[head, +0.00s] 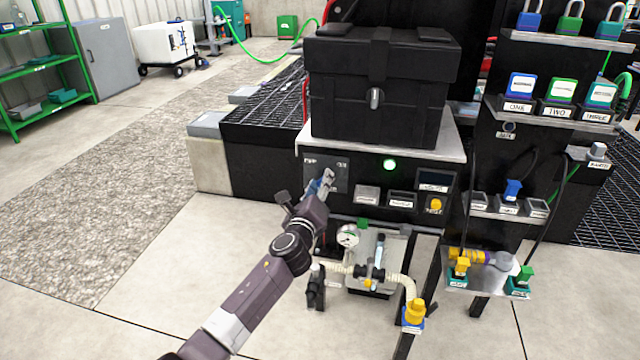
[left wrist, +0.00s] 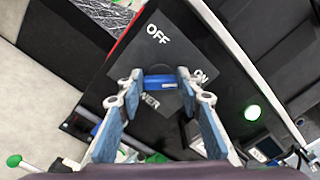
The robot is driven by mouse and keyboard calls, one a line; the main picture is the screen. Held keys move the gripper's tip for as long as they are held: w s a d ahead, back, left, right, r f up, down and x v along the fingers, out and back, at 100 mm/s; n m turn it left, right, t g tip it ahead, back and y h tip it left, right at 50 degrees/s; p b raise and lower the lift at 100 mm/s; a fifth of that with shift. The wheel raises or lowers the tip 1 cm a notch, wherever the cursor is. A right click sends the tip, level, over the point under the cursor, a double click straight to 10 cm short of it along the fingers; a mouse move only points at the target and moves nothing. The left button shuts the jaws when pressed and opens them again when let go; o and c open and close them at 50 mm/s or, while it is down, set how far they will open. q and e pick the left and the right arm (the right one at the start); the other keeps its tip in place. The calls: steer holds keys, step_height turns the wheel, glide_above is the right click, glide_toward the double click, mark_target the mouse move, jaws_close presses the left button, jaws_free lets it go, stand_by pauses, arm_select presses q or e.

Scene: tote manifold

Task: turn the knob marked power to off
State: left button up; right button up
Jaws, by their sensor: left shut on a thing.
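The power knob (left wrist: 160,82) is a blue bar on a dark round base, set on a grey plate (left wrist: 150,55) lettered OFF, ON and POWER. In the left wrist view OFF is above the knob and ON is to its right. A small pale mark shows on the right part of the bar, on the side towards ON. My left gripper (left wrist: 161,80) is shut on the knob, one finger at each end of the bar. In the head view the left gripper (head: 326,183) is at the panel's left part and hides the knob. My right gripper is not in view.
A green lamp (head: 390,165) is lit to the right of the plate. A black case (head: 380,85) stands on the shelf above the panel. Below are a gauge (head: 348,236) and pipework. Racks with padlocks and labelled blocks stand at the right. The floor at left is clear.

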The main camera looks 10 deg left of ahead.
arm_select(q)
steer(key=shift+c, duration=1.1)
